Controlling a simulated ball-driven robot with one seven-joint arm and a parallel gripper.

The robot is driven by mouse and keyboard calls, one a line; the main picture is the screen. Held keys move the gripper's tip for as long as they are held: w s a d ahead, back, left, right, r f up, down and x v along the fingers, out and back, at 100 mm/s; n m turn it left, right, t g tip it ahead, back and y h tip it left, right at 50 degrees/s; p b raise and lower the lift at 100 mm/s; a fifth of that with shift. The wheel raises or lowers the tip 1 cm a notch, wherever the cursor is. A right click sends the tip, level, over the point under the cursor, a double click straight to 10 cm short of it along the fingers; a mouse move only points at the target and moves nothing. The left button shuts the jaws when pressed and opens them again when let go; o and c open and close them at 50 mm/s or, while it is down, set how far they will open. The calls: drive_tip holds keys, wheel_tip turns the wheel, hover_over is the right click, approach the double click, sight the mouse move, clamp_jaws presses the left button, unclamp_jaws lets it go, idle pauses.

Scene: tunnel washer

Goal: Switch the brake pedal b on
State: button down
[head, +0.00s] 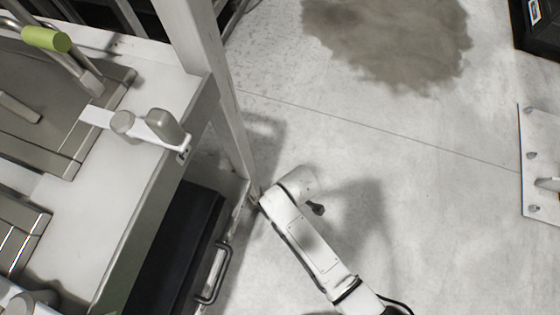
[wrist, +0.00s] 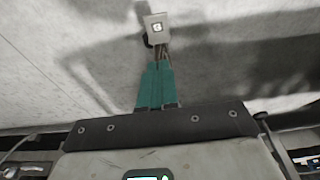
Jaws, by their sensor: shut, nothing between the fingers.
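My gripper (wrist: 158,68) has teal fingers, shut and empty, pointing toward this block. Their tips lie just below it in the picture; I cannot tell whether they touch. In the head view my white arm reaches toward the foot of the machine, and my fingers and the block are not clearly seen.
The pale machine frame (head: 207,115) stands left, with a black drawer-like unit (head: 175,255) and handle (head: 222,275) low beside my arm. A green-gripped lever (head: 46,39) is on top. Stained floor (head: 390,40) lies open. A plate (head: 540,160) stands at right.

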drive_tip(key=shift+f, duration=0.1)
drive_tip(key=f+b, duration=0.2)
drive_tip(key=f, duration=0.2)
drive_tip(key=f+b, duration=0.3)
drive_tip(key=f, duration=0.1)
drive_tip(key=a+f+b, duration=0.1)
drive_tip(key=f+b, duration=0.1)
drive_tip(key=f, duration=0.2)
drive_tip(key=shift+w+a, duration=0.1)
drive_tip(key=shift+w, duration=0.15)
drive_tip(key=shift+s+d+f+b, duration=0.1)
drive_tip(key=shift+d+f+b, duration=0.15)
drive_tip(key=shift+f+b, duration=0.5)
drive_tip(key=shift+s+d+f+y, duration=0.1)
drive_tip(key=shift+d+f+y, duration=0.15)
drive_tip(key=shift+y, duration=0.15)
drive_tip(key=shift+s+d+f+t+y, duration=0.1)
drive_tip(key=shift+d+f+t+y, duration=0.2)
drive_tip(key=shift+y, duration=0.2)
drive_tip(key=shift+s+d+f+y+b, duration=0.1)
drive_tip(key=shift+d+f+y+b, duration=0.15)
drive_tip(key=shift+f, duration=0.5)
drive_tip(key=shift+s+d+f+y+b, duration=0.15)
drive_tip(key=shift+f+b, duration=0.1)
drive_tip(key=shift+f, duration=0.5)
